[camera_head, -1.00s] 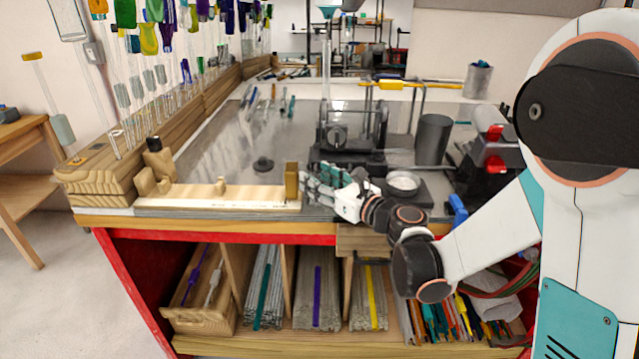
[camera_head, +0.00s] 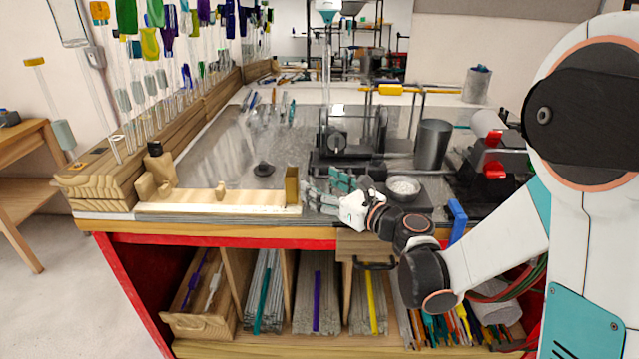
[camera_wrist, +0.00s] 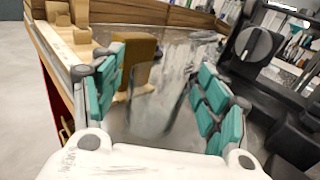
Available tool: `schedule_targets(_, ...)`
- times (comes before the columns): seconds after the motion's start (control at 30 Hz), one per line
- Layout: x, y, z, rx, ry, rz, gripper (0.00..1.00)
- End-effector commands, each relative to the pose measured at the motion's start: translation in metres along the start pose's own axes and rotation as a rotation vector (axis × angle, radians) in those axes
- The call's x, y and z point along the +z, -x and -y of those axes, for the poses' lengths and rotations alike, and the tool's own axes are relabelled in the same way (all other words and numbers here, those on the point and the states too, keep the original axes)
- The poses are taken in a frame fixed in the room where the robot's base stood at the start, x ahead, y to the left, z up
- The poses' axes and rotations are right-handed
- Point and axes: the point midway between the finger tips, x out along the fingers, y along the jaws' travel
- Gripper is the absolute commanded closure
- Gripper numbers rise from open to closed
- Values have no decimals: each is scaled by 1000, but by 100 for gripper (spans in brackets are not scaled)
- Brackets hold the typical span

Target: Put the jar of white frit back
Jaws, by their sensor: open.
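My gripper (camera_head: 323,191) is over the front of the bench, right of the wooden block. In the wrist view its teal-padded fingers (camera_wrist: 160,68) are spread apart. A clear, glass-like cylindrical shape (camera_wrist: 150,112) shows between them, and the fingers appear apart from it. I cannot tell whether it is the jar of white frit, and its contents are unclear. In the head view my fingers cover that spot. A round dish of white material (camera_head: 404,186) sits on a dark base to the right of my gripper, behind my wrist.
An upright wooden block (camera_head: 292,184) ends the pale wooden rail (camera_head: 225,197); it also shows beside my left finger (camera_wrist: 138,50). A black machine with a knob (camera_head: 336,141) stands behind my gripper. A dark cylinder (camera_head: 433,143) is further right.

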Motion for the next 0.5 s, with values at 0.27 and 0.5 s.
schedule_targets(0.27, 2, 59, 2, -4, 0, 0, 32)
schedule_targets(0.5, 1, 95, 1, -3, 0, 0, 32)
